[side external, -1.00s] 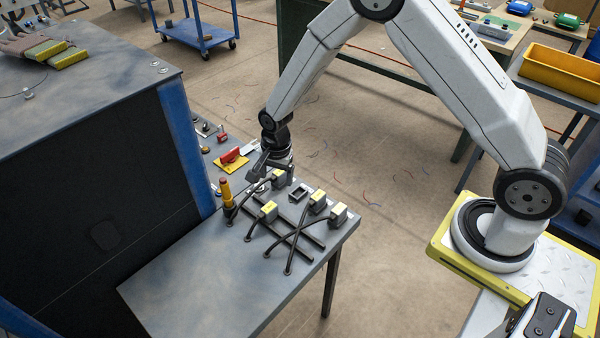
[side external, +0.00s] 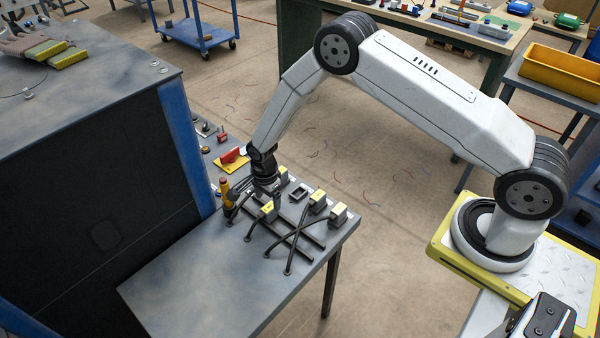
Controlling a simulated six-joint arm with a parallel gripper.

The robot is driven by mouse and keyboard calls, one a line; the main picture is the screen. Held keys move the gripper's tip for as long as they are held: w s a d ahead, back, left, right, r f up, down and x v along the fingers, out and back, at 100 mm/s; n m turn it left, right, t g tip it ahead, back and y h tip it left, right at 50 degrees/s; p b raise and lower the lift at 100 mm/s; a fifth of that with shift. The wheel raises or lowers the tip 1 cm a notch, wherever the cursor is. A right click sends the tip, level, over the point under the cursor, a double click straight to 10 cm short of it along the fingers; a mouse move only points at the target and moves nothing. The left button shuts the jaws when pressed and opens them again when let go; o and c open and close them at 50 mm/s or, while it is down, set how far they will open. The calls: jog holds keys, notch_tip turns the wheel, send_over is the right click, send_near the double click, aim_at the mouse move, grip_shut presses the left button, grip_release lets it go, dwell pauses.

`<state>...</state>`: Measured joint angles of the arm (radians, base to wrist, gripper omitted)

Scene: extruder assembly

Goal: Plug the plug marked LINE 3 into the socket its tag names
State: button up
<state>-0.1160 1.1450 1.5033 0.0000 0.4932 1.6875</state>
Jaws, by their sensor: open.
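Several dark plugs with yellow tags stand on the grey table: one at the right end (side external: 338,214), one at the middle (side external: 317,202), one nearer the left (side external: 268,211), and one at the back (side external: 283,175), partly hidden by my gripper. The tag lettering is too small to read, so I cannot tell which is LINE 3. A square dark socket-like frame (side external: 298,194) lies between the back and middle plugs. My gripper (side external: 246,191) is open, low over the back left of the plug group. Its fingers are small and partly blend with the cables and plugs.
Black cables (side external: 293,250) run from the plugs and cross over dark rails. An orange-yellow upright handle (side external: 225,190) stands just left of my gripper. A dark cabinet with a blue post (side external: 185,150) borders the left. The table's front (side external: 200,290) is clear.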

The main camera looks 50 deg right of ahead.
aim_at(268, 207)
jog(key=shift+f, duration=0.45)
jog(key=shift+f, duration=0.1)
jog(key=shift+f, duration=2.5)
grip_shut()
